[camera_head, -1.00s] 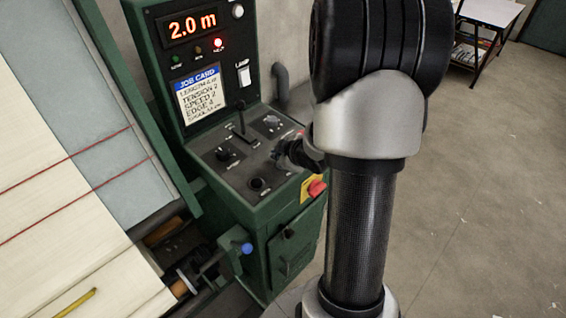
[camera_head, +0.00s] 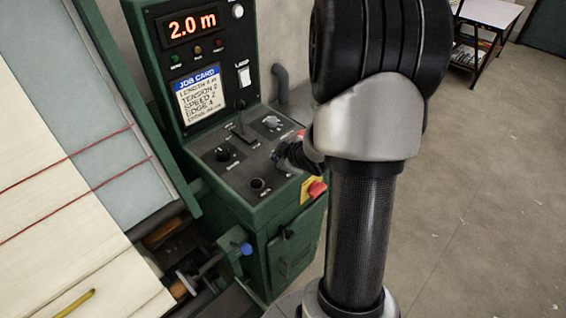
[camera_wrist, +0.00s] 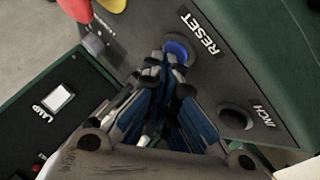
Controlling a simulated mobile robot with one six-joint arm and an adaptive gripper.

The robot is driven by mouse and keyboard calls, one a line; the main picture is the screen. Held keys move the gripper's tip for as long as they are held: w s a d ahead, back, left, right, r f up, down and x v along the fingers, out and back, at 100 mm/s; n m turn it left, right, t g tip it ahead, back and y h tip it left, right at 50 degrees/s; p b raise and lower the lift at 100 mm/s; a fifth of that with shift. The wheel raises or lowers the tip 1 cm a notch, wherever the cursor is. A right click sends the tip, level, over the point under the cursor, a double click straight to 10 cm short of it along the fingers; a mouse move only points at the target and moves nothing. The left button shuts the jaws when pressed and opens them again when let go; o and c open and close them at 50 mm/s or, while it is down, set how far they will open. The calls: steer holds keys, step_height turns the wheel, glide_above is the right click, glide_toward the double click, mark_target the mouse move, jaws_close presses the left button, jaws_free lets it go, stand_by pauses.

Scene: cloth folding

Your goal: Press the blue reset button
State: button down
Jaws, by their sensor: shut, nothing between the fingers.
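The blue reset button (camera_wrist: 178,50) sits in a dark ring on the console's dark panel, beside the white RESET label (camera_wrist: 200,33) in the wrist view. My gripper (camera_wrist: 168,62) is shut and empty, its fingertips at the button's near edge and covering part of it. I cannot tell for sure whether they press it. In the head view my gripper (camera_head: 285,153) is a small dark shape over the right side of the console's sloped top, partly behind my arm. The reset button is hidden there.
The green console (camera_head: 235,205) carries a lever (camera_head: 241,125), knobs, a lit "2.0 m" display (camera_head: 193,26) and a job card (camera_head: 201,95). A red button (camera_head: 317,189) is on its right edge. The INCH button (camera_wrist: 236,117) is close to my fingers. Cloth (camera_head: 60,170) lies left.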

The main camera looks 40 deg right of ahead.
steer(key=shift+r+p, duration=0.7)
steer(key=shift+r, duration=0.15)
step_height(320, 180, up, 5)
steer(key=p, duration=0.4)
steer(key=shift+p, duration=0.35)
